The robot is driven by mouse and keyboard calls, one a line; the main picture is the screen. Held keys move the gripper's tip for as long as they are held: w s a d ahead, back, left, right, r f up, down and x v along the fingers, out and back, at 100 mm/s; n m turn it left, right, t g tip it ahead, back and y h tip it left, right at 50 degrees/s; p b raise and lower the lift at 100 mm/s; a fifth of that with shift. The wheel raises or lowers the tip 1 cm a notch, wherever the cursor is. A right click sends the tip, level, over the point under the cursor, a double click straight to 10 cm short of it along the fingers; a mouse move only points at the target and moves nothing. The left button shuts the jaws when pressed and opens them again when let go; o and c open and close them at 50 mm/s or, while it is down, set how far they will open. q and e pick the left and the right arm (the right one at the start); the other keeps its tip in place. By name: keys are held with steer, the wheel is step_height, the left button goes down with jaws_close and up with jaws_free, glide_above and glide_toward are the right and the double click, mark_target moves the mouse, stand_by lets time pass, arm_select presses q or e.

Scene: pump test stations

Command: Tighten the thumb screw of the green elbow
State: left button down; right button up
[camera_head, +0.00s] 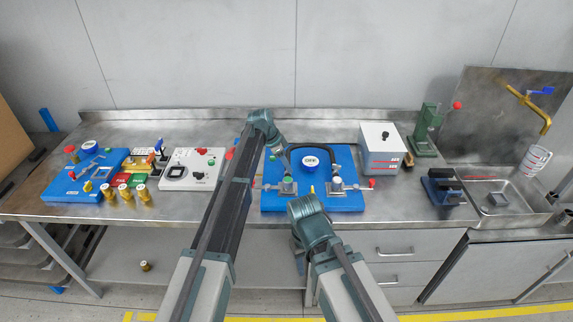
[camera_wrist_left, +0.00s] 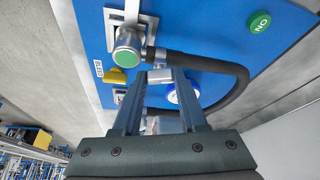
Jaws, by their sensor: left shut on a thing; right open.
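The green elbow is a silver fitting with a green round cap (camera_wrist_left: 127,57), joined to a black hose on a blue board. In the head view it shows as a small green-topped fitting (camera_head: 289,180) at the board's left. My left gripper (camera_wrist_left: 160,75) is beside the elbow, its fingers shut on a small grey part just below the hose, which I take for the thumb screw; the fingers hide most of it. In the head view my left gripper (camera_head: 283,160) is over the board's left half. My right gripper (camera_head: 299,258) is open, low before the table's front edge, its fingertips unclear.
The blue board (camera_head: 312,205) also holds a round blue-rimmed dial (camera_head: 310,161) and a blue-capped elbow (camera_head: 337,181). A white-grey box (camera_head: 380,150) stands to its right. A white panel (camera_head: 193,168) lies to its left. A sink (camera_head: 510,190) is at far right.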

arm_select(q)
steer(key=shift+w+m+g, duration=0.15)
steer(key=shift+m+g, duration=0.45)
steer(key=shift+m, duration=1.3)
steer(key=shift+c, duration=2.2)
jaws_free()
steer(key=p+v, duration=1.2)
steer(key=v, duration=0.2)
steer(key=shift+p, duration=0.35)
